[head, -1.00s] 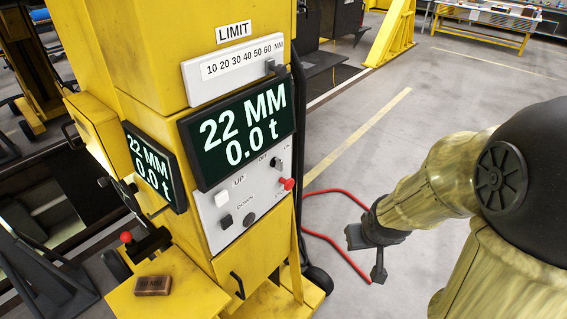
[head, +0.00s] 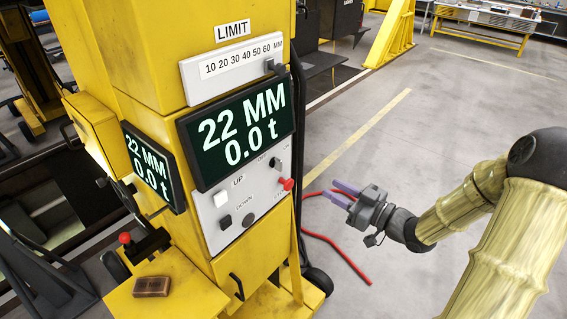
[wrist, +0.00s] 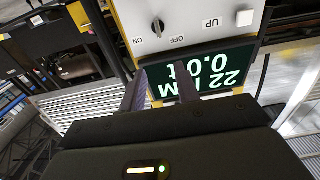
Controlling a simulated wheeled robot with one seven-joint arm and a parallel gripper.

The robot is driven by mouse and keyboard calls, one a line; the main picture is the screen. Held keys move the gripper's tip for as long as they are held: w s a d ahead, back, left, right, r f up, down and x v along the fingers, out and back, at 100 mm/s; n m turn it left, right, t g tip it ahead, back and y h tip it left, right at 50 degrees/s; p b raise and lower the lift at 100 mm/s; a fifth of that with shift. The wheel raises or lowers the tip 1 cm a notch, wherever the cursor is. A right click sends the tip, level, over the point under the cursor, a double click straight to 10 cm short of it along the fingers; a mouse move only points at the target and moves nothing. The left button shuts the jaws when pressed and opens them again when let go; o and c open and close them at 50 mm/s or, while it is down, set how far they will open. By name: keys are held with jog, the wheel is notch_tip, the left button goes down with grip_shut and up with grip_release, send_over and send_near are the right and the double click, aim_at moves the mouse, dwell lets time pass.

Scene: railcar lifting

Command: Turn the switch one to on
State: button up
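The switch (head: 275,163) is a small dark rotary knob on the light control panel (head: 213,235) of the yellow column. An OFF label is on its left and an ON label on its right in the head view. The wrist view shows the knob (wrist: 157,26) upside down, between ON and OFF; its exact setting is hard to tell. My gripper (head: 340,194) is open and empty, to the right of the panel, with its fingers pointing left. In the wrist view my gripper's fingers (wrist: 160,88) are apart, with the knob beyond them.
A red push button (head: 287,184) sits below the switch. A white UP button (head: 221,199) and a dark DOWN button (head: 225,222) are further left. A display (head: 236,132) reading 22 MM and 0.0 t stands above. A red cable (head: 340,248) lies on the floor.

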aim_at(282, 162)
jog(key=shift+w, duration=0.1)
jog(key=p+x, duration=0.6)
jog(key=x, duration=1.1)
jog(key=shift+w+a, duration=0.1)
jog(key=shift+a, duration=0.1)
jog(key=shift+c, duration=0.4)
grip_shut()
